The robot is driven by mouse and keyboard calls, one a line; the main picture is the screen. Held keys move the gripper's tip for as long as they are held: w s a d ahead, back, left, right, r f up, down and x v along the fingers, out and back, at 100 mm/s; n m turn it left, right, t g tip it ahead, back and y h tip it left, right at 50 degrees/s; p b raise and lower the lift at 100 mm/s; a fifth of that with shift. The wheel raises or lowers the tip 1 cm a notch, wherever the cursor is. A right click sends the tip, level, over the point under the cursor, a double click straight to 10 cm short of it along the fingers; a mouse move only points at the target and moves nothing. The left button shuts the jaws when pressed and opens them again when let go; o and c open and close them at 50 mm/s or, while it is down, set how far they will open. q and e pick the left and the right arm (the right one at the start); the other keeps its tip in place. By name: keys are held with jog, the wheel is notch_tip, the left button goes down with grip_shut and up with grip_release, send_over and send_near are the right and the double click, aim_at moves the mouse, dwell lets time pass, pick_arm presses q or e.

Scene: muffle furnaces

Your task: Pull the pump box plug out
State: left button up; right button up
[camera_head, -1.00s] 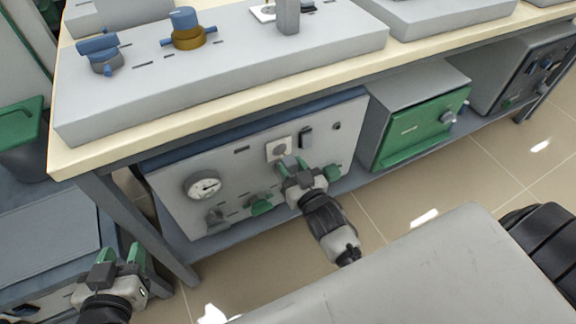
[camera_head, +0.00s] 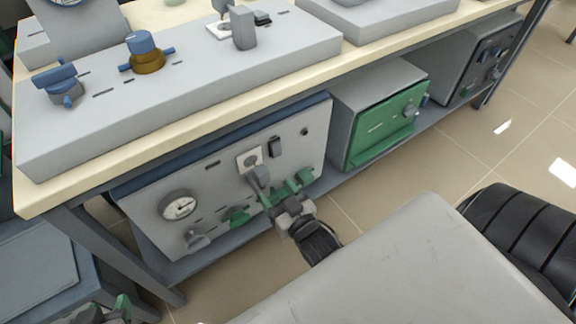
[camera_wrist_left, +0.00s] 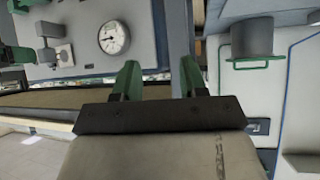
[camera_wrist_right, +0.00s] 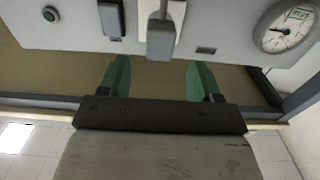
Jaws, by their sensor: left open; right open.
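The pump box (camera_head: 225,200) stands on the shelf under the table, with a round gauge (camera_head: 179,207) on its pale front panel. Its grey plug (camera_head: 259,178) is at the white socket plate (camera_head: 249,158); whether it is fully seated I cannot tell. In the right wrist view the plug (camera_wrist_right: 160,40) is ahead of my open right gripper (camera_wrist_right: 159,78), roughly centred between the green fingers, with nothing gripped. My right gripper (camera_head: 283,194) is just below and right of the plug in the head view. My left gripper (camera_wrist_left: 157,80) is open and empty, low at the left.
A green-fronted box (camera_head: 385,130) stands right of the pump box on the shelf. A table leg (camera_head: 125,255) is at the shelf's left end. Another grey box with blue knobs (camera_head: 180,90) is on the tabletop (camera_head: 60,195). Tiled floor lies in front.

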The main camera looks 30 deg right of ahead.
pick_arm(q)
jog(key=s+f+g, duration=0.1)
jog(key=s+a+f+g, duration=0.1)
jog(key=s, duration=0.1)
jog(key=shift+s+a+g+y+p, duration=0.1)
jog(key=shift+a+g+y+p, duration=0.05)
jog(key=shift+g+y+p, duration=0.25)
pick_arm(e)
jog(key=s, duration=0.5)
jog(key=shift+s+d, duration=0.1)
jog(key=shift+s, duration=0.1)
jog(key=shift+w, duration=0.1)
